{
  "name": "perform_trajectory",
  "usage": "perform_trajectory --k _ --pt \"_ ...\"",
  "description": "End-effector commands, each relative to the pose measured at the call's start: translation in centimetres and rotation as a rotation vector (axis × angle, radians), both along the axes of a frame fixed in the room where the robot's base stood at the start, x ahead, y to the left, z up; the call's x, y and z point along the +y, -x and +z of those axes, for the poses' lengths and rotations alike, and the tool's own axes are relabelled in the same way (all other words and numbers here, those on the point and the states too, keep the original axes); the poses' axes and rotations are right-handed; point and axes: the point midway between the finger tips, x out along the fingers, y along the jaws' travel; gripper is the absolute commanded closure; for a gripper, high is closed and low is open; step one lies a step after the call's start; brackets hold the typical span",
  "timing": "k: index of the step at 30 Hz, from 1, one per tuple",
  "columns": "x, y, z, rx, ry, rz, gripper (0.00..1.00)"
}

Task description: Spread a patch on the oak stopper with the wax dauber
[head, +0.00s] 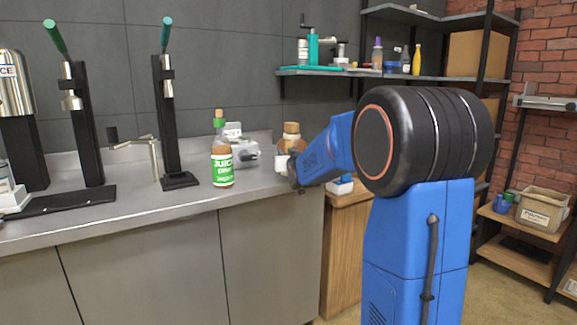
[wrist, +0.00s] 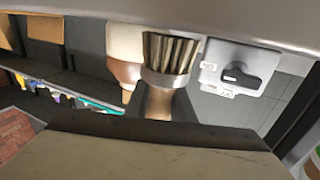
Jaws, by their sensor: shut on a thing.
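My gripper (head: 297,180) is low over the right part of the counter in the head view. In the wrist view my gripper (wrist: 157,122) is shut on the wooden handle of the wax dauber (wrist: 168,58). Its pale bristles and metal ferrule stick out beyond the jaws. In the head view I cannot make the dauber out. A juice bottle (head: 222,165) with a green neck stands left of my gripper, and a tan stopper (head: 219,114) sits on top of it.
A grey device (head: 240,153) stands between the bottle and the jar; it also shows in the wrist view (wrist: 240,70). Tall lever stands (head: 170,110) are at the left. A wall shelf (head: 380,74) hangs behind. The counter front (head: 130,212) is clear.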

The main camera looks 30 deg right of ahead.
Motion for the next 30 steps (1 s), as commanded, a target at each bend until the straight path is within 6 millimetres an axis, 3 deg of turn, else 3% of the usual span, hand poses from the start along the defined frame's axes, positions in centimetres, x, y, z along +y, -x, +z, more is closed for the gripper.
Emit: perform_trajectory --k 30 --pt "0.00 0.01 1.11 -0.002 0.001 0.000 1.00"
